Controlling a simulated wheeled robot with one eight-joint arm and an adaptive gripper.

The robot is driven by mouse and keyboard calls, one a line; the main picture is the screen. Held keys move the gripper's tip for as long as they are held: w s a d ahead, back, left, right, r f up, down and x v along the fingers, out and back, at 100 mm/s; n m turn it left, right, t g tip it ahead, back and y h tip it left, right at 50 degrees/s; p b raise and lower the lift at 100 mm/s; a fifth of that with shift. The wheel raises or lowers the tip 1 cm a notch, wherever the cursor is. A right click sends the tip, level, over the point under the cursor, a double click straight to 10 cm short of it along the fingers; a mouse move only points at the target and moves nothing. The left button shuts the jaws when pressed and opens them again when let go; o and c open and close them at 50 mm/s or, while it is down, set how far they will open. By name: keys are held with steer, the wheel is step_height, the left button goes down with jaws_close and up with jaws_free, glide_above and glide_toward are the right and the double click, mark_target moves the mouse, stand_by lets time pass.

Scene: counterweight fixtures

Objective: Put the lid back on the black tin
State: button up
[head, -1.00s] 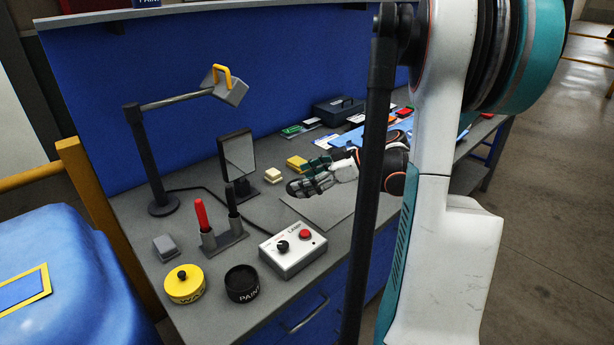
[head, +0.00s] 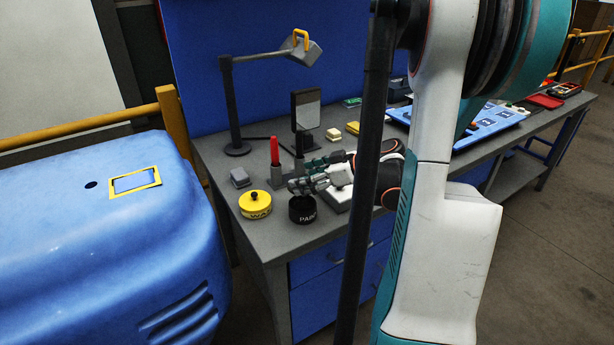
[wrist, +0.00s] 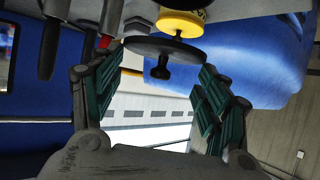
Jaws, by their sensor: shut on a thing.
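The black tin (head: 302,212) stands open on the grey bench, lettered on its side, just right of the yellow tin (head: 255,206). My gripper (head: 308,186) is just above and behind the black tin in the head view. In the wrist view my gripper (wrist: 163,62) is shut on a dark round lid (wrist: 150,46), with a finger at either side of its rim. The lid's knob (wrist: 160,70) shows between the fingers. The yellow tin (wrist: 182,20) appears beyond the lid, picture inverted. The black tin cannot be made out in the wrist view.
A red marker (head: 274,152) stands in a holder behind the tins. A grey block (head: 240,177) lies to the left. A control box (head: 338,200) is partly hidden by my gripper. A lamp (head: 232,105) and mirror (head: 306,110) stand behind. A blue machine (head: 90,230) adjoins the bench.

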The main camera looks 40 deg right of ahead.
steer(key=shift+f+b, duration=2.1)
steer(key=shift+f, duration=0.85)
steer(key=shift+f+b, duration=0.15)
steer(key=shift+b, duration=0.35)
stand_by(0.4)
steer(key=o, duration=0.9)
steer(key=shift+o, duration=1.1)
steer(key=shift+r, duration=0.2)
